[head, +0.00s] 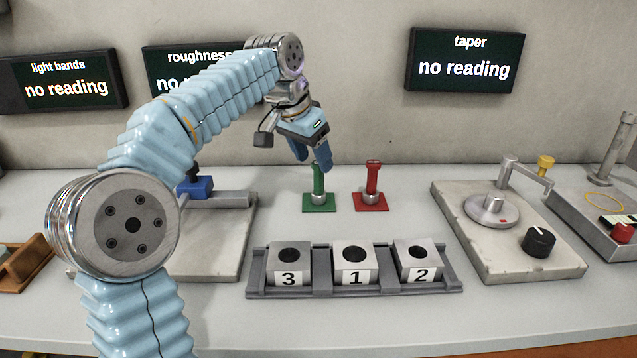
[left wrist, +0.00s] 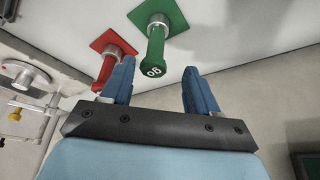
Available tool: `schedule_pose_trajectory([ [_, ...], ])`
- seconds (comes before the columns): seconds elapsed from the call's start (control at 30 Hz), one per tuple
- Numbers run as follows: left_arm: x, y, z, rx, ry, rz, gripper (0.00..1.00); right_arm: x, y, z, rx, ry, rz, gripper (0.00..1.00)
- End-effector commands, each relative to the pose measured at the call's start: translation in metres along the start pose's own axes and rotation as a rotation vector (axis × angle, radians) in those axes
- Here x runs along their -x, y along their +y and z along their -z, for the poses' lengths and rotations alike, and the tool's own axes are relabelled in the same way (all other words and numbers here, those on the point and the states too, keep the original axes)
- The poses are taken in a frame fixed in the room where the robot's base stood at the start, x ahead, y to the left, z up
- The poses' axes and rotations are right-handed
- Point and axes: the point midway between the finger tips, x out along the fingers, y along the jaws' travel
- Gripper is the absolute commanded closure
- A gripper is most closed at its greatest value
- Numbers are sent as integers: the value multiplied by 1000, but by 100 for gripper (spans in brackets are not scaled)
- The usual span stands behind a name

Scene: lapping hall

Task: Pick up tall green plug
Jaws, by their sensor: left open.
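The tall green plug (head: 318,181) stands upright on a green square base at the back of the bench, in the middle of the head view. In the left wrist view the green plug (left wrist: 156,52) points toward me, its marked end near the gap between the fingertips. In the left wrist view the open left gripper (left wrist: 157,80) holds nothing. A red plug (head: 373,180) on a red base stands just right of the green one. My right gripper is out of view.
A grey rack (head: 320,292) with blocks numbered 3, 1 and 2 lies in front of the plugs. A stone plate with a dial (head: 540,268) stands at right, another plate (head: 212,262) at left. Dark display screens (head: 464,60) hang on the wall behind.

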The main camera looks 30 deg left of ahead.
Motion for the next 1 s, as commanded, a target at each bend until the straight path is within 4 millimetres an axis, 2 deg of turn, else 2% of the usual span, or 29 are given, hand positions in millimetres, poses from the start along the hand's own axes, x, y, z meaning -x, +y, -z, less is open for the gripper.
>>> schedule_pose_trajectory([
  [0.23, -23, 2, -2, 0, -2, -1, 40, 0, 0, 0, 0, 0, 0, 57],
  [0.5, -61, 7, -6, 1, -1, -1, 40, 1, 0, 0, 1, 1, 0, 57],
  [0.77, -65, 7, -5, 1, 1, 0, 40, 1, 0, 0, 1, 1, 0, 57],
  [1.0, -65, 7, -5, 0, 1, 0, 76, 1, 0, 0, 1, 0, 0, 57],
])
